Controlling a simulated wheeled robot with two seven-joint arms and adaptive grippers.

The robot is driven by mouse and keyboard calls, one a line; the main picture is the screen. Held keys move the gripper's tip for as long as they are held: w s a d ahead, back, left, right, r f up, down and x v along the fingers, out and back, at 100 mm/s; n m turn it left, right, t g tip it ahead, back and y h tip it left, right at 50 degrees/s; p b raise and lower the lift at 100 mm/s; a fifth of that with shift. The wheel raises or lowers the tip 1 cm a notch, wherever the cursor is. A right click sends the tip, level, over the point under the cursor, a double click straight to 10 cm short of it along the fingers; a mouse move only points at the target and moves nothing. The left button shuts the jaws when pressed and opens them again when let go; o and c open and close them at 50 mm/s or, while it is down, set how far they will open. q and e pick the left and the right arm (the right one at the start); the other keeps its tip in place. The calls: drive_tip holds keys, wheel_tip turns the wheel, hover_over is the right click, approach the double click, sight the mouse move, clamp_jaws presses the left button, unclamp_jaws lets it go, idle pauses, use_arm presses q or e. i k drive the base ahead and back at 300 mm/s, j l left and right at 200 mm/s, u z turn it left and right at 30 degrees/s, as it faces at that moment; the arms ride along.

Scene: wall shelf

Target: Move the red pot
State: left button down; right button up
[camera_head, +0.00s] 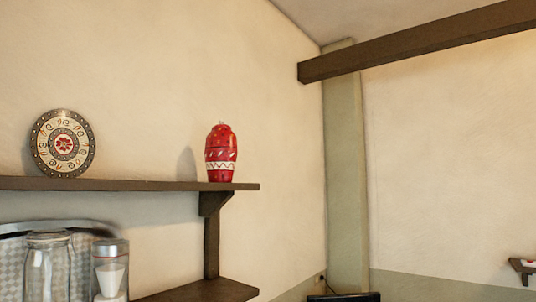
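The red pot (221,155) stands upright near the right end of the upper wall shelf (130,185). It is red with a white zigzag band and small light marks, and it narrows to a small top. Nothing touches it from the sides. Neither of my grippers is in the head view.
A round decorated plate (63,143) leans upright on the same shelf at the left. A wooden beam (420,42) crosses the upper right. The shelf between plate and pot is clear.

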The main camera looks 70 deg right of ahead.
sight(221, 146)
drive_tip(key=z, duration=2.05)
drive_tip(key=i+l+u, duration=0.15)
drive_tip(key=l, duration=0.15)
drive_tip(key=i+l+u, duration=0.1)
drive_tip(key=l, duration=0.25)
drive_tip(key=i+l+u, duration=0.15)
drive_tip(key=l, duration=0.2)
drive_tip(key=i, duration=0.05)
